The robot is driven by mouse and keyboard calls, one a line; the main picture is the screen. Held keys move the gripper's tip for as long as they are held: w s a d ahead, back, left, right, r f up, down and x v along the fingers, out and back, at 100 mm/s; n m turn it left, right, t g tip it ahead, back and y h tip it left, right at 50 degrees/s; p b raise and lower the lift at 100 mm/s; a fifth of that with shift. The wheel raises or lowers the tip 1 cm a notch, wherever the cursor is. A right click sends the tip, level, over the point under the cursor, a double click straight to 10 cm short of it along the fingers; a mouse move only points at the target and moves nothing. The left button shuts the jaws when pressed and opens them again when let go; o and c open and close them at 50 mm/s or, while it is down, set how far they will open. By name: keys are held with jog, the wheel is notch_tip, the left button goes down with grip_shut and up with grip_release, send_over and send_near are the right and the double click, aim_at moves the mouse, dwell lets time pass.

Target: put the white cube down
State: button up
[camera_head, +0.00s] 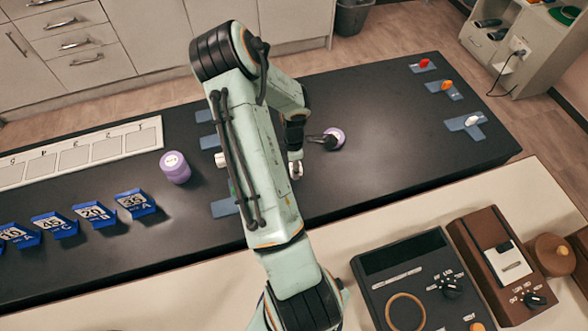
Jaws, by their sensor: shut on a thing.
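My gripper (295,168) is above the dark bench, just right of my arm's forearm and left of a purple-and-white round item. It is shut on a small white thing at its fingertips, which I take to be the white cube. The fingers and the thing are tiny here, so its shape and its height above the bench cannot be told. Another small white item (220,160) sits left of my arm, by blue pads partly hidden behind the arm.
The round item (336,136) has a dark piece beside it. A purple jar (174,167) and several blue number blocks (136,203) stand left. Blue pads (463,127) with red, orange and white pieces lie at right. The middle right of the bench (400,130) is clear.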

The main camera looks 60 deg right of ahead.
notch_tip(320, 180, up, 8)
jog(key=shift+f, duration=0.15)
jog(key=shift+r, duration=0.2)
jog(key=shift+s+d, duration=0.15)
jog(key=shift+d, duration=0.05)
jog(key=w+a+f+n, duration=0.1)
jog(key=w+a+n, duration=0.1)
jog(key=w+a, duration=0.5)
jog(key=n, duration=0.8)
send_over(178, 232)
jog(key=f, duration=0.1)
notch_tip(178, 232, down, 7)
jog(key=shift+f, duration=0.4)
jog(key=shift+f, duration=0.15)
